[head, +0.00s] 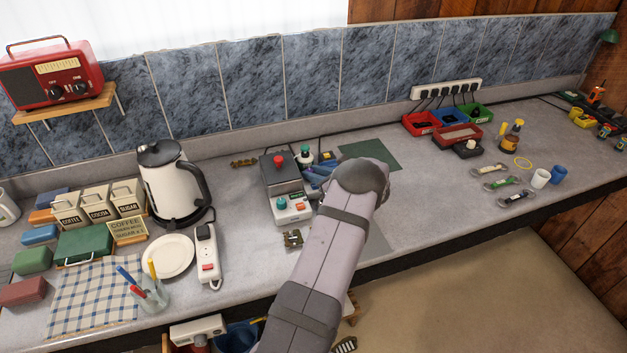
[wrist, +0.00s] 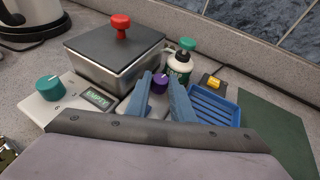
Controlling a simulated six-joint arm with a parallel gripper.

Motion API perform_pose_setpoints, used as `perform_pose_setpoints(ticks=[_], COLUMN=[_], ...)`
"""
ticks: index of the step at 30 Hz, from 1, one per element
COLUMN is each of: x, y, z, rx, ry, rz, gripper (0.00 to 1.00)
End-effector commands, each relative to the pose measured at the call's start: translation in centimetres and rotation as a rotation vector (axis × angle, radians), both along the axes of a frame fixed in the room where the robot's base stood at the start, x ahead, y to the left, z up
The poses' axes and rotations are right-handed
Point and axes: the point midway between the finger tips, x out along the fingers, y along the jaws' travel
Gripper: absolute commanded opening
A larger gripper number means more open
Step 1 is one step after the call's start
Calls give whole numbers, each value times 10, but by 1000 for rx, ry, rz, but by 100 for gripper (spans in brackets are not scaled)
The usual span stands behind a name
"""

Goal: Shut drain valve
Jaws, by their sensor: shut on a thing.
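A metal tank unit (wrist: 118,62) with a dark lid and a red lid knob (wrist: 121,25) stands on the counter; it also shows in the head view (head: 285,185). Its pale front panel carries a teal knob (wrist: 49,88) and a small display (wrist: 97,98) that seems to read "EMPTY". A purple knob (wrist: 160,83) sits at the unit's right front, with no label I can read. My gripper (wrist: 163,88) has its blue fingers on both sides of the purple knob and is shut on it. In the head view, my arm hides the knob.
A white bottle with a green cap (wrist: 181,64) stands close behind the fingers. A blue tray (wrist: 214,104) and a green mat (wrist: 270,130) lie to the right. A kettle (head: 171,185) and power strip (head: 207,255) are left of the unit.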

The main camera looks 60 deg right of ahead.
Motion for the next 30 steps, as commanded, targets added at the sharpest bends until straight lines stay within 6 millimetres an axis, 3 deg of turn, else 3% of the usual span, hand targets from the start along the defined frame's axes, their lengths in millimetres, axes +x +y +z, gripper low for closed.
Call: perform_pose_setpoints(ticks=[9, 21, 22, 30], x=[0, -1, -1, -1], y=[-4, -4, -4, -3], z=[0, 4, 4, 2], rx=[-8, -4, -4, -2], ry=[-3, 2, 2, 3], rz=[161, 180, 180, 178], gripper=[0, 0, 26, 29])
